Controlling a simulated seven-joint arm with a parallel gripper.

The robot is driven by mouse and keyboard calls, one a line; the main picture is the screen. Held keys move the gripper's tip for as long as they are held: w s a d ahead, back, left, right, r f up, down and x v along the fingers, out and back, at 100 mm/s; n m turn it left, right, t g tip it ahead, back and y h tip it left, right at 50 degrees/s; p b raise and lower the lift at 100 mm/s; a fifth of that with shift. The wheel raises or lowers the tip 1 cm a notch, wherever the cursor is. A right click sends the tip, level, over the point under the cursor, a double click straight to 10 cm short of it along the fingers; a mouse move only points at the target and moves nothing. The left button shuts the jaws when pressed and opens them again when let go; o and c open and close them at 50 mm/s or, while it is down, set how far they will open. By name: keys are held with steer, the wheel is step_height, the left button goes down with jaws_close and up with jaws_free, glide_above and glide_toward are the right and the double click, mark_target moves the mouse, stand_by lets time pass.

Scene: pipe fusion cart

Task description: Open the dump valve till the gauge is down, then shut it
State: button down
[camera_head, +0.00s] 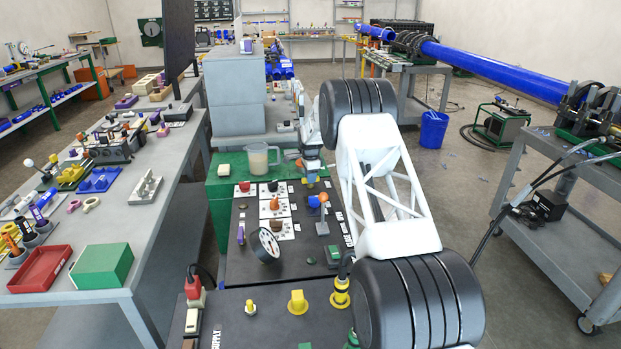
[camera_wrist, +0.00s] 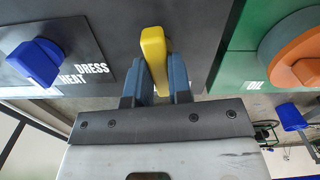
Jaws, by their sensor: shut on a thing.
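My gripper (camera_wrist: 163,88) is shut on a yellow handle (camera_wrist: 154,48), with one dark blue finger on each side of it. The handle rises from a dark panel; no label beside it is readable, so I cannot confirm from the pictures that it is the dump valve. In the head view my gripper is small, at the far end of the black cart top, and the handle is mostly hidden there. A round white-faced gauge (camera_head: 265,245) stands tilted on the cart top, nearer the camera. Its needle is too small to read.
A blue knob (camera_wrist: 36,62) by the words DRESS and HEAT is left of my gripper. An orange knob (camera_wrist: 296,58) on a green panel marked OIL is right. In the head view, a clear jug (camera_head: 258,160) stands behind the panel, and an orange-and-blue knob (camera_head: 318,201) is close.

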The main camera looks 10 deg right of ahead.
steer(key=shift+m, duration=0.3)
steer(key=c, duration=1)
jaws_free()
steer(key=shift+c, duration=0.2)
steer(key=shift+r, duration=0.1)
steer(key=shift+r, duration=3.85)
